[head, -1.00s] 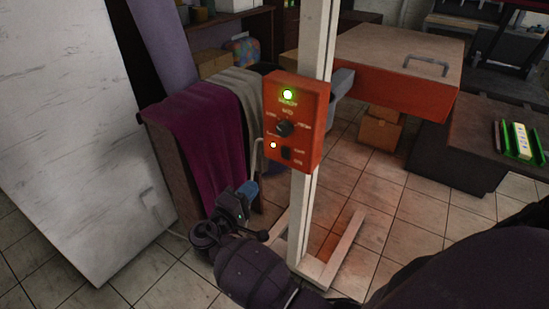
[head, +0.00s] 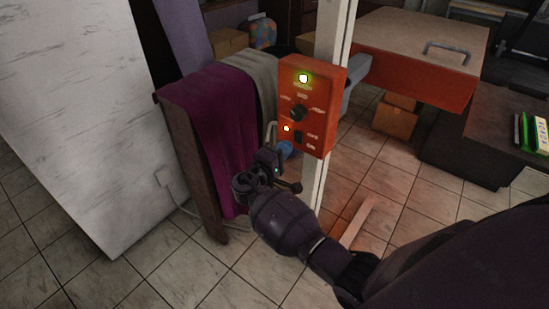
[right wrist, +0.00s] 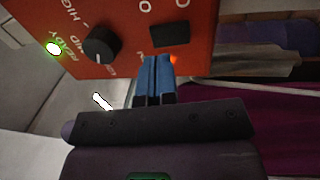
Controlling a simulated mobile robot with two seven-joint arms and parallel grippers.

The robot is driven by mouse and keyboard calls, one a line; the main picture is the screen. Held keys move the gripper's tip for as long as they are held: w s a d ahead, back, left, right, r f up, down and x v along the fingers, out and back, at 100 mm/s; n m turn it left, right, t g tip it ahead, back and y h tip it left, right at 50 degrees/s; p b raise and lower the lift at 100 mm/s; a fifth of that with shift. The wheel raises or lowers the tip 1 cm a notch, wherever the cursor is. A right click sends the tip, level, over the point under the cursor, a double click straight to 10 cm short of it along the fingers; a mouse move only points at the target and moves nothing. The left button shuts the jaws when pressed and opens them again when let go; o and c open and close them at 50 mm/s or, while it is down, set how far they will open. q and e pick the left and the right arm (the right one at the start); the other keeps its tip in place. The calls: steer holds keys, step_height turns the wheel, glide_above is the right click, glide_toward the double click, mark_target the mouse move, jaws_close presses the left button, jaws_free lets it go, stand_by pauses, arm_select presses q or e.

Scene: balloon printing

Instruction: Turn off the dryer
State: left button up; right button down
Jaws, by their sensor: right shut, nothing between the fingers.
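The dryer's red control box (head: 328,108) is on a white post. Its green lamp (head: 303,78) and small orange lamp (head: 286,128) are lit. A black knob (head: 297,113) sits mid-panel, and a black rocker switch (head: 298,137) is below it. My right gripper (head: 285,150) is shut and empty, its blue fingertips near the panel's lower edge. In the right wrist view, the blue fingertips (right wrist: 155,62) point at the panel close to the switch (right wrist: 170,33); I cannot tell whether they touch. The knob (right wrist: 102,45) is to their left. My left gripper is out of view.
The dryer's flat red head (head: 415,75) extends behind the post. A rack with purple cloth (head: 222,140) stands left of the box, beside a white cabinet (head: 75,110). A cardboard box (head: 395,118) is on the tiled floor. A dark table (head: 480,150) stands at right.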

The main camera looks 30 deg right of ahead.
mark_target(297, 135)
steer(key=shift+x, duration=2.05)
steer(key=shift+d, duration=0.1)
steer(key=shift+r, duration=0.1)
